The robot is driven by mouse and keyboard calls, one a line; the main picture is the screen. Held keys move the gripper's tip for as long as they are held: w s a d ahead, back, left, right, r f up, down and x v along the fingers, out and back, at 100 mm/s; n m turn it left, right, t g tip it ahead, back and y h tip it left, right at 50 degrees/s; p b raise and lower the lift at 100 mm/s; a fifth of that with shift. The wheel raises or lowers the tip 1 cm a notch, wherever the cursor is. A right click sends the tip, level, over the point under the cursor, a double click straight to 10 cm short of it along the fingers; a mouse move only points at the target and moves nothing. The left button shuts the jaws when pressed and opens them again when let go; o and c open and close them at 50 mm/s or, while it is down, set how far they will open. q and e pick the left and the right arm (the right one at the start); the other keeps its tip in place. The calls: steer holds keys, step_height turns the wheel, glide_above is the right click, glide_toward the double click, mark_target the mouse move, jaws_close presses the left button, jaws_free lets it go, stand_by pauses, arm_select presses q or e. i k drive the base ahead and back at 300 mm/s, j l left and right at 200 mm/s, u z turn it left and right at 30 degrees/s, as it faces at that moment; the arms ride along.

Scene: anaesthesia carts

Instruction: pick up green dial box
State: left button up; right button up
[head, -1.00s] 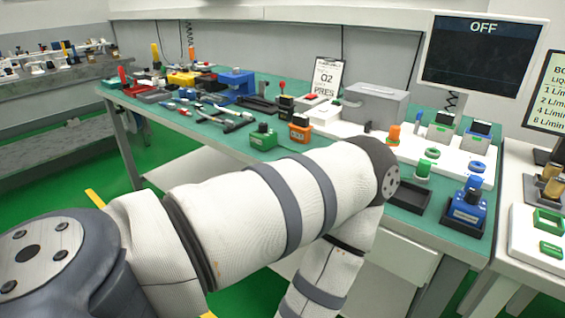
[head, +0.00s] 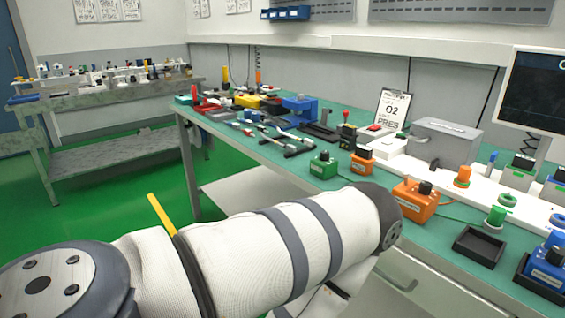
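A green box with a black dial knob (head: 323,165) stands upright near the front edge of the green-topped bench (head: 273,158). My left arm comes in from the lower left and crosses the lower middle, below and in front of this box. Neither gripper shows in the head view. Another green unit with a black top (head: 519,172) stands on the white board at the right.
An orange box with a black knob (head: 415,198) and a smaller orange box (head: 362,160) stand right of the green box. A black tray (head: 478,247), grey box (head: 444,142) and clipboard (head: 392,108) are farther right. Tools (head: 285,140) lie to the left.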

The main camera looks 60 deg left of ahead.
mark_target(323, 171)
steer(key=u, duration=1.5)
